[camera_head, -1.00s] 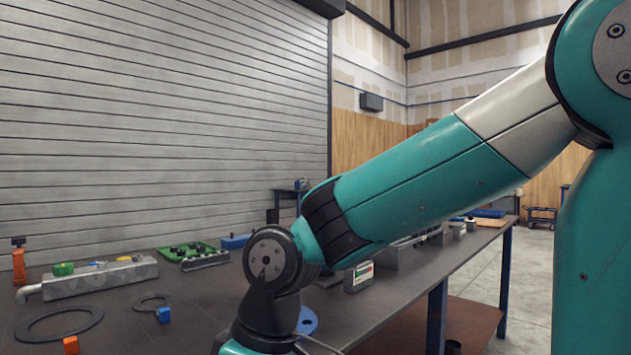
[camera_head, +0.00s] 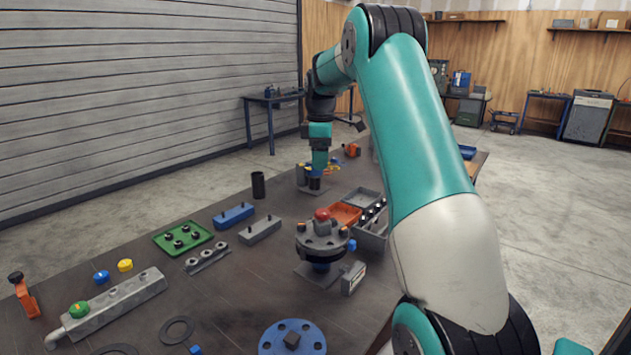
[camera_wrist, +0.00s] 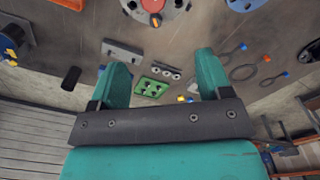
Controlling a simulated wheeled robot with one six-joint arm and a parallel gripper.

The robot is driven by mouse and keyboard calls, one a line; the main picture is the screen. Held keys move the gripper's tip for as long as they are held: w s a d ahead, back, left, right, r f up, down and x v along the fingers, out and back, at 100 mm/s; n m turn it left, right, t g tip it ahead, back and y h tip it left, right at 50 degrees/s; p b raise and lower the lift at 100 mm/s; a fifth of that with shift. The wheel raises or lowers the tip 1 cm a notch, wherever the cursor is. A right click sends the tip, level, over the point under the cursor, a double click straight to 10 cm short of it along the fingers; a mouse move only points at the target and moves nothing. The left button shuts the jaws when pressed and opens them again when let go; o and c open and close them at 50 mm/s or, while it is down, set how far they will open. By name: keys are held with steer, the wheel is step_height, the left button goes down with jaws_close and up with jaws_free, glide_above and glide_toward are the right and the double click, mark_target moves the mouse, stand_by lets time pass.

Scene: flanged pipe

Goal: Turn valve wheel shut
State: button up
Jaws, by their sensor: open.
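No valve wheel can be made out for certain. In the head view a small yellow-orange round part (camera_head: 333,169), possibly the wheel, shows beside a grey stand with dark pieces, partly hidden by my gripper (camera_head: 319,163). A grey bolted flange assembly (camera_head: 322,242) with a red top stands nearer; it also shows at the top edge of the wrist view (camera_wrist: 153,8). In the wrist view my gripper (camera_wrist: 160,66) is open, its teal fingers wide apart with nothing between them. The head view does not show whether it touches anything.
A green tray (camera_head: 182,237), a blue block (camera_head: 233,215), a black cup (camera_head: 258,185) and a pipe with a green knob (camera_head: 118,300) lie on the dark table. A blue flange disc (camera_head: 270,338) is at the near edge.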

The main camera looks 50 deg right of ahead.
mark_target(322, 211)
steer(key=f+p, duration=0.1)
steer(key=f, duration=0.4)
steer(key=d+f+p, duration=0.1)
steer(key=f+p, duration=0.1)
steer(key=f, duration=0.4)
steer(key=f+p, duration=0.2)
steer(key=f, duration=0.3)
steer(key=shift+w+d+f, duration=0.15)
steer(key=shift+d+f, duration=0.05)
steer(key=shift+f, duration=0.15)
steer(key=c, duration=0.9)
